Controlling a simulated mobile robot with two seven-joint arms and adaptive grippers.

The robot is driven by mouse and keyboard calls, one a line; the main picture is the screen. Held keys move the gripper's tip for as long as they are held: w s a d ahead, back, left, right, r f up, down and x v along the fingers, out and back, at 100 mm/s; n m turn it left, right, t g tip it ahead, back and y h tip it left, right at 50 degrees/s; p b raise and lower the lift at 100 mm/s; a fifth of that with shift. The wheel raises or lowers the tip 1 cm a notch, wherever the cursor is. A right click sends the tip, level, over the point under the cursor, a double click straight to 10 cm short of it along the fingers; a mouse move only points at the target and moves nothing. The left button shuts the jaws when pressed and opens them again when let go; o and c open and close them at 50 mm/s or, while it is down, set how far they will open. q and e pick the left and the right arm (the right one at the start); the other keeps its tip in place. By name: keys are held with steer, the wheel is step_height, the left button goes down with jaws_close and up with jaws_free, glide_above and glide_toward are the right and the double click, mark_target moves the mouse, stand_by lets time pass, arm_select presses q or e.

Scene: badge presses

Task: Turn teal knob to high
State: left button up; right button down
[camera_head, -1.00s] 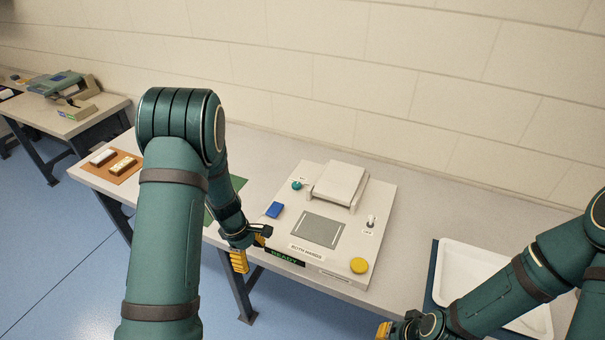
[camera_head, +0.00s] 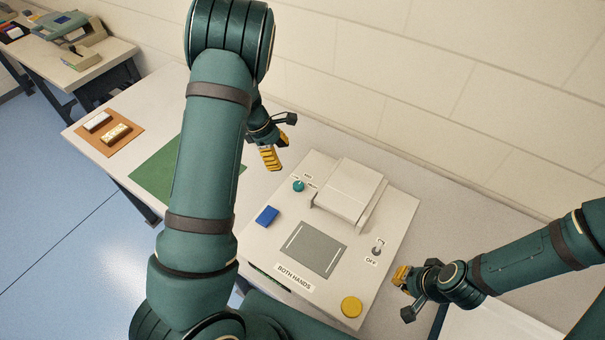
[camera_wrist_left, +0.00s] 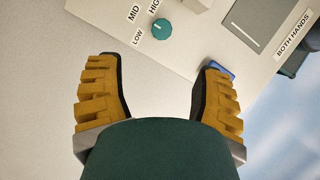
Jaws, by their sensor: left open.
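The teal knob (camera_head: 298,186) sits on the upper left of the pale badge press (camera_head: 385,225), beside its hinged lid. In the left wrist view the knob (camera_wrist_left: 161,28) is near the top, with LOW, MID and HIGH labels around its left and upper side. Its exact pointer direction is too small to tell. My left gripper (camera_head: 278,148) is open and empty, behind and a little left of the knob, apart from it. In the wrist view its yellow fingers (camera_wrist_left: 158,65) are spread, with the knob beyond their tips. My right gripper (camera_head: 404,285) is by the press's right edge.
A blue block (camera_head: 267,215), a grey plate (camera_head: 314,249), a toggle switch marked OFF (camera_head: 377,250) and a yellow button (camera_head: 352,306) are on the press. A green mat (camera_head: 160,172) and an orange mat (camera_head: 125,143) lie left. The wall (camera_head: 440,90) is behind.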

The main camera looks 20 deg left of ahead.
mark_target(298, 185)
arm_select(q)
steer(key=x, duration=0.6)
steer(key=b+x, duration=0.1)
steer(key=x, duration=0.6)
steer(key=shift+s+f, duration=0.2)
jaws_close()
